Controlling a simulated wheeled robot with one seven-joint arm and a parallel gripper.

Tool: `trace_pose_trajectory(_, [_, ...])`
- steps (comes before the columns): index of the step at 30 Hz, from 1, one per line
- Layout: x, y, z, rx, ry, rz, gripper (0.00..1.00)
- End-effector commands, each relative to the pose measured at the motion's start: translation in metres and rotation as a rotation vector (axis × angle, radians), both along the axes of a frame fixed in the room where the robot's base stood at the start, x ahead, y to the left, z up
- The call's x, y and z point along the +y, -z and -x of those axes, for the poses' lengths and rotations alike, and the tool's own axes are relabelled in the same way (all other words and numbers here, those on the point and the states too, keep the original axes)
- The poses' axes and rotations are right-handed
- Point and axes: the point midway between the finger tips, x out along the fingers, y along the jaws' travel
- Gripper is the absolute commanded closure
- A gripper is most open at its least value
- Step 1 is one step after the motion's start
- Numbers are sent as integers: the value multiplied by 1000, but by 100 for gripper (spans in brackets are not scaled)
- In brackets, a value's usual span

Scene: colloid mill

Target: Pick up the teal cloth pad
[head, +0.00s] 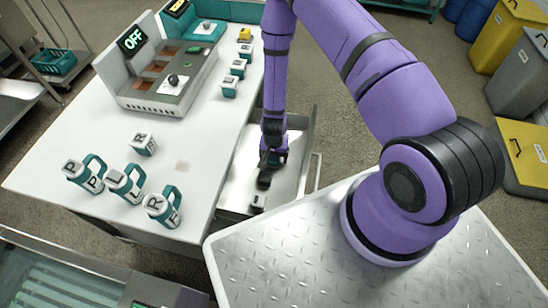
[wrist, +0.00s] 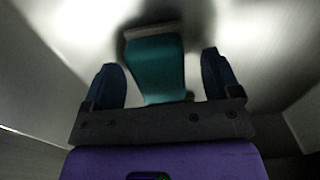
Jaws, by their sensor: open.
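The teal cloth pad (wrist: 155,62) lies on the pale floor of an open drawer (head: 245,178). A light grey-brown strip shows along its far edge in the wrist view. My gripper (wrist: 160,82) is open, with one dark finger to the left of the pad and one to the right. Gaps show between the pad and both fingers, and the pad's near end is hidden by the gripper body. In the head view, my gripper (head: 270,168) reaches down into the drawer and mostly hides the pad.
A small grey block (head: 258,202) sits at the drawer's near end. Drawer walls surround my gripper. The white table (head: 205,180) to the left carries several lettered teal-and-white mugs (head: 125,183), a machine with an OFF display (head: 131,40) and several small teal-and-white blocks (head: 238,68).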

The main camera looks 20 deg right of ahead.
Motion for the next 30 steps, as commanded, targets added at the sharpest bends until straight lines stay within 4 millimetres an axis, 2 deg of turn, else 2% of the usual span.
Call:
trace_pose_trajectory(10, [0, 6, -1, -1, 1, 1, 17])
trace_pose_trajectory(17, [0, 6, -1, -1, 1, 1, 70])
trace_pose_trajectory(19, [0, 6, -1, -1, 1, 1, 71])
trace_pose_trajectory(20, [0, 6, -1, -1, 1, 1, 74])
trace_pose_trajectory(30, [0, 0, -1, -1, 1, 1, 74])
